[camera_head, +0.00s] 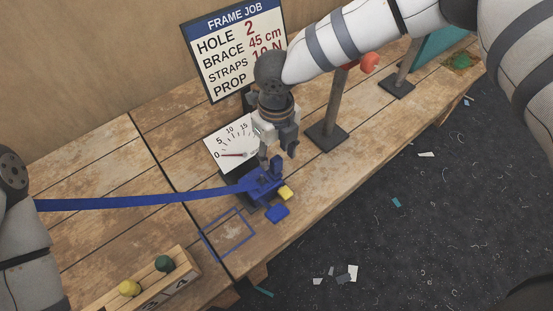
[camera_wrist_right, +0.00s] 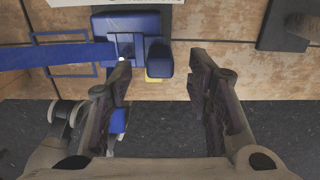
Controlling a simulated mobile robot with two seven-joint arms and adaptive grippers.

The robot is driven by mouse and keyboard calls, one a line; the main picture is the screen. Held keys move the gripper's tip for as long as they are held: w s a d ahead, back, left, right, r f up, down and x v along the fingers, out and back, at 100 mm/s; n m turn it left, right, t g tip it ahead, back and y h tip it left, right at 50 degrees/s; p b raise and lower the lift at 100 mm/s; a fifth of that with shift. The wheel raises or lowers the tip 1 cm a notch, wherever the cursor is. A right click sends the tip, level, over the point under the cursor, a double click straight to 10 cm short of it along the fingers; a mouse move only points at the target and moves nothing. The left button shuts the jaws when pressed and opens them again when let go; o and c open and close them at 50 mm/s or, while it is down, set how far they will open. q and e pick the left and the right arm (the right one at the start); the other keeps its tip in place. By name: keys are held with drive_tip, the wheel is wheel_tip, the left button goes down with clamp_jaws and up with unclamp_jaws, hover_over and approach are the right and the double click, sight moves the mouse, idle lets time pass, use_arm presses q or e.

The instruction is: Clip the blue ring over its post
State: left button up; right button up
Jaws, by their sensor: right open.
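My right gripper (camera_head: 279,153) is open and empty, pointing down just above a blue buckle-like fixture (camera_head: 262,184) on the workbench. The right wrist view shows its two fingers (camera_wrist_right: 160,82) spread apart, with the blue fixture (camera_wrist_right: 126,24) beyond them. A blue strap (camera_head: 140,200) runs from the left into this fixture. A yellow piece (camera_head: 285,192) and a blue tab (camera_head: 277,213) sit at the fixture's front side. I cannot make out a separate blue ring or tell which part is its post. My left arm shows at the left edge, but its gripper is out of view.
A dial gauge (camera_head: 229,146) stands behind the fixture, below the FRAME JOB sign (camera_head: 235,45). A post on a dark base (camera_head: 328,137) stands to the right. A wooden rack (camera_head: 140,283) holds yellow and green knobs. A blue square outline (camera_head: 228,234) marks the bench.

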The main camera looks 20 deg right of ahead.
wheel_tip(320, 180, up, 8)
idle(0.8)
drive_tip(key=s+d+f+n+t+h+p, duration=0.25)
drive_tip(key=s+d+f+n, duration=0.35)
drive_tip(key=s+f+n, duration=0.65)
use_arm(q)
drive_tip(key=w+r+t+p, duration=0.1)
drive_tip(key=w+r+t, duration=0.1)
drive_tip(key=w+r, duration=0.2)
drive_tip(key=shift+w+r+p, duration=0.3)
drive_tip(key=shift+w+r, duration=0.05)
drive_tip(key=shift+r, duration=0.15)
use_arm(e)
drive_tip(key=s+d+n+g+y, duration=0.1)
drive_tip(key=s+d+n+g, duration=0.1)
drive_tip(key=s+n, duration=0.7)
drive_tip(key=s+d+r+n+g+y, duration=0.1)
drive_tip(key=s+n+g, duration=0.2)
drive_tip(key=s+n, duration=0.7)
drive_tip(key=s, duration=0.6)
drive_tip(key=shift+d+r, duration=0.3)
drive_tip(key=shift+d, duration=0.1)
drive_tip(key=shift+y, duration=0.25)
